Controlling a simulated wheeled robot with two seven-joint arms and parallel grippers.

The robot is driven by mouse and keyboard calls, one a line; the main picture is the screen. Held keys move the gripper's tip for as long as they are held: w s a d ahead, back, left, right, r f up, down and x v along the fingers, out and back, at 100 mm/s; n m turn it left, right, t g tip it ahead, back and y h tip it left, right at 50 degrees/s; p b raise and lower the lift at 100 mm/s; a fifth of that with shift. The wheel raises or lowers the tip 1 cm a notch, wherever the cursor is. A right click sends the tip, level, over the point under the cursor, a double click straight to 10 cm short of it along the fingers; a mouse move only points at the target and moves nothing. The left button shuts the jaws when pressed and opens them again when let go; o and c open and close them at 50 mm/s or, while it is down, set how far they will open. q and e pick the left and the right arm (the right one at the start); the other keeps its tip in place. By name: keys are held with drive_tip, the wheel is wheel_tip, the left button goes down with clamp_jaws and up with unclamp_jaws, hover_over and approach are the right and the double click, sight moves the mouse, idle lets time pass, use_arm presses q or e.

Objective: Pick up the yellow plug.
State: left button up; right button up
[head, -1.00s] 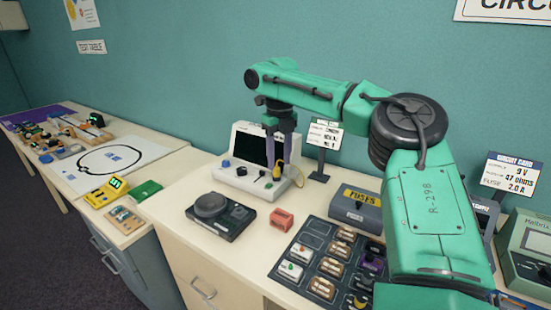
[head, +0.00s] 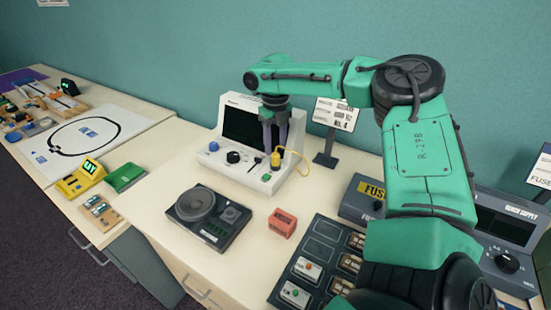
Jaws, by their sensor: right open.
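The yellow plug (head: 275,160) stands upright on the sloped front panel of the white console (head: 246,172), near its right side. The fingertips are at or just above the top of the plug, one to each side in the picture. I cannot tell whether they touch it. My left gripper is not in view.
A sign on a stand (head: 325,160) is right of the console. A black dial device (head: 207,218) and a red block (head: 282,223) lie in front. A dark fuse tray (head: 318,249) is at lower right. Bare tabletop (head: 165,190) is free to the left.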

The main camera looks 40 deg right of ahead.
sight(276, 152)
drive_tip(key=f, duration=0.2)
drive_tip(key=p, duration=0.1)
drive_tip(key=shift+s+a+f, duration=0.3)
drive_tip(key=shift+s+f, duration=0.1)
drive_tip(key=shift+s+a+f, duration=0.1)
drive_tip(key=shift+f, duration=0.4)
clamp_jaws()
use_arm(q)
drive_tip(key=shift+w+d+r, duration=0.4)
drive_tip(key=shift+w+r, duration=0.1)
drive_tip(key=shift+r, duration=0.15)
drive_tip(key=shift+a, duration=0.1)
